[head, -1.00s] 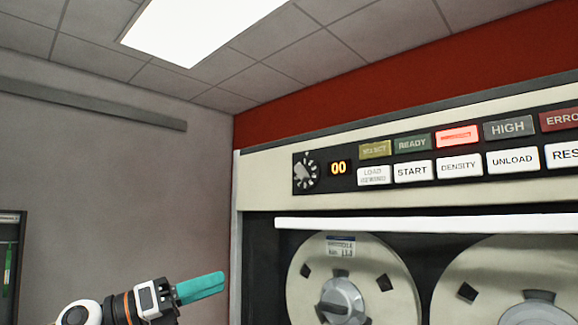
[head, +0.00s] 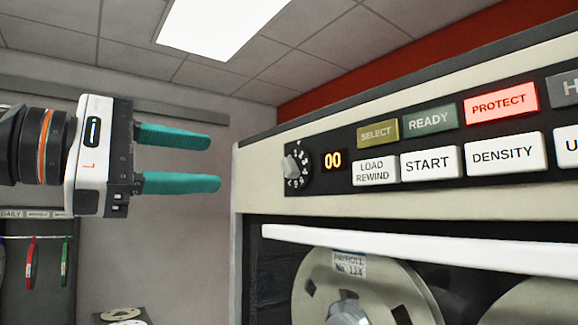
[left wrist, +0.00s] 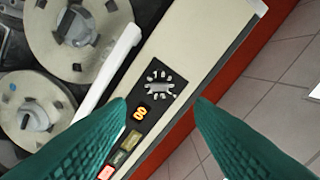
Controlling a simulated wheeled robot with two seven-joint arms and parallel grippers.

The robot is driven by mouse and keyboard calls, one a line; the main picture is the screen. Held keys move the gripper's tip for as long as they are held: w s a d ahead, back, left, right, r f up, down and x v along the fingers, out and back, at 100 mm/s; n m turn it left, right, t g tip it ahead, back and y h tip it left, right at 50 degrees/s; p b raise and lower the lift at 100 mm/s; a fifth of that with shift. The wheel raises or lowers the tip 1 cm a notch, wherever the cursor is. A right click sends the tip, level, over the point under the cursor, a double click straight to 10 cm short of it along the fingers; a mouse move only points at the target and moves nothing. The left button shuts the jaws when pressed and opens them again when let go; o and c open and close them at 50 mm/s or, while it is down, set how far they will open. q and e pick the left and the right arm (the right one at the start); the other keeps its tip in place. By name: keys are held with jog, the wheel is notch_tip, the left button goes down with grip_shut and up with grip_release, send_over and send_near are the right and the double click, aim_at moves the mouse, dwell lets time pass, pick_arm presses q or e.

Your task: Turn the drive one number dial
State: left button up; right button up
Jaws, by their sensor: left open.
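My right gripper is not in view.
Right of the dial are the SELECT (head: 377,133), READY (head: 430,120) and lit red PROTECT (head: 501,104) lamps, with LOAD REWIND (head: 375,172) and START (head: 430,163) buttons below. A white bar (head: 400,248) juts out above the tape reels (head: 375,285).

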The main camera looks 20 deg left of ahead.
aim_at(284, 170)
pick_arm(q)
jog(key=p+x, duration=0.3)
jog(key=x, duration=0.5)
jog(key=shift+w+d, duration=0.15)
jog(key=shift+d, duration=0.1)
jog(key=shift+p+x, duration=0.4)
jog(key=shift+x, duration=0.5)
jog(key=shift+w, duration=0.15)
jog(key=shift+c, duration=0.6)
jog(key=c, duration=0.9)
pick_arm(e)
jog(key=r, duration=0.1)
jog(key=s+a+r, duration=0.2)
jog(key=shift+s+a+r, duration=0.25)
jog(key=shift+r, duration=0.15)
